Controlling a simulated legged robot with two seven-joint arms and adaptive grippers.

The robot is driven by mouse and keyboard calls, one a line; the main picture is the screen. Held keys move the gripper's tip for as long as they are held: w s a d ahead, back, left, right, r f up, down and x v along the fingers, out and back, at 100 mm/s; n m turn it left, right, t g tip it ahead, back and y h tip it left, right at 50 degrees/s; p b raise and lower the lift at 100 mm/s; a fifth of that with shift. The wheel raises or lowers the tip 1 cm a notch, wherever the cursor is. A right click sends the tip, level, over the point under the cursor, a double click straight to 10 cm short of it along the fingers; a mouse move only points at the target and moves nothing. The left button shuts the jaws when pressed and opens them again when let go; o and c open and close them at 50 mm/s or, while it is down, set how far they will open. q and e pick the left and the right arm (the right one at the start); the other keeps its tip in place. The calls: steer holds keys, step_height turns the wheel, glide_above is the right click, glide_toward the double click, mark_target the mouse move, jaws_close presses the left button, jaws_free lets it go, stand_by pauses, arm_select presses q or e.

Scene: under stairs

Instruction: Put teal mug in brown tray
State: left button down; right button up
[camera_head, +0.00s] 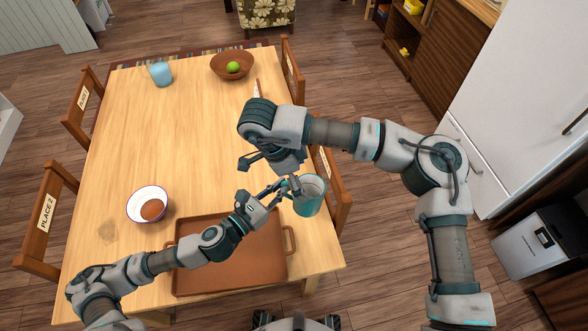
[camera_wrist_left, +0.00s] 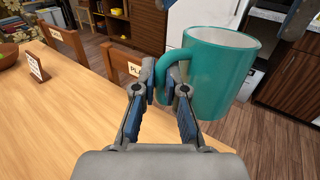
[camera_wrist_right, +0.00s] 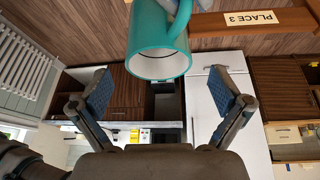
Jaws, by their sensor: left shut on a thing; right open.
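The teal mug (camera_head: 310,197) is held in the air just beyond the right edge of the brown tray in the head view. My left gripper (camera_head: 285,188) is shut on its handle, as the left wrist view shows with the mug (camera_wrist_left: 222,75) upright to the right of the fingers (camera_wrist_left: 168,92). The brown tray (camera_head: 238,272) lies on the near right part of the table, partly hidden under my left arm. My right gripper (camera_head: 268,165) is open and empty; in the right wrist view the mug (camera_wrist_right: 158,45) is above its spread fingers (camera_wrist_right: 160,92), apart from them.
The wooden table (camera_head: 185,130) holds a white bowl with a brown thing inside (camera_head: 148,204), a light blue cup (camera_head: 161,74) and a brown bowl (camera_head: 233,66) with a green fruit. Chairs (camera_head: 84,108) stand along both sides. The table's middle is clear.

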mark_target(312, 195)
steer(key=x, duration=0.8)
steer(key=shift+f, duration=0.2)
arm_select(q)
steer(key=shift+a, duration=0.1)
steer(key=shift+r, duration=0.15)
arm_select(e)
steer(key=c, duration=1.2)
arm_select(q)
steer(key=c, duration=1.5)
jaws_free()
arm_select(e)
steer(key=shift+c, duration=0.2)
arm_select(q)
steer(key=o, duration=0.3)
arm_select(e)
steer(key=c, duration=0.4)
arm_select(q)
steer(key=shift+o, duration=0.2)
steer(key=shift+r, duration=0.1)
arm_select(e)
steer(key=shift+o, duration=0.2)
arm_select(q)
steer(key=shift+s, duration=0.1)
